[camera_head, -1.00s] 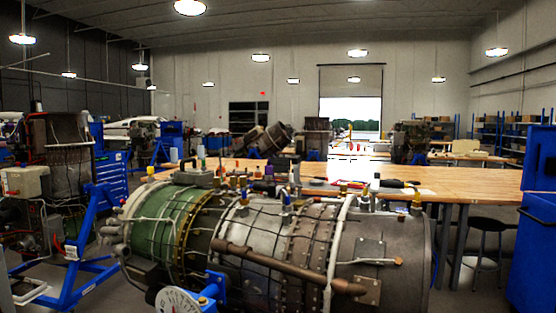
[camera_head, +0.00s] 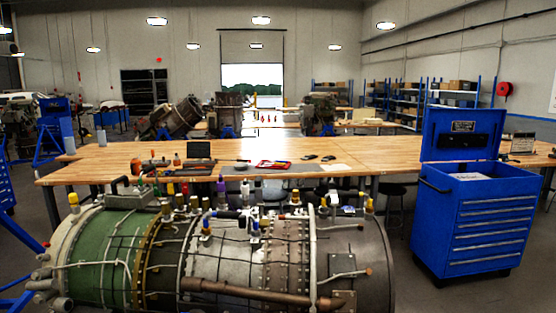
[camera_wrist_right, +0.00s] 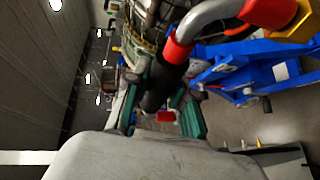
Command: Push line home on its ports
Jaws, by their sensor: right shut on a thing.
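The turbine engine (camera_head: 235,262) lies across the front of the head view, with a green section at its left end and grey metal to the right. Small coloured fittings (camera_head: 195,203) stand along its top. In the right wrist view, my right gripper (camera_wrist_right: 160,102) has teal fingers on either side of a black sleeve (camera_wrist_right: 168,75) and is shut on it. The line's ports cannot be made out. My left gripper is not in view.
A long wooden bench (camera_head: 330,158) with small tools stands behind the engine. A blue tool cabinet (camera_head: 476,225) with its lid up stands at the right. A blue frame (camera_wrist_right: 240,75) shows in the right wrist view. Floor is clear between engine and cabinet.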

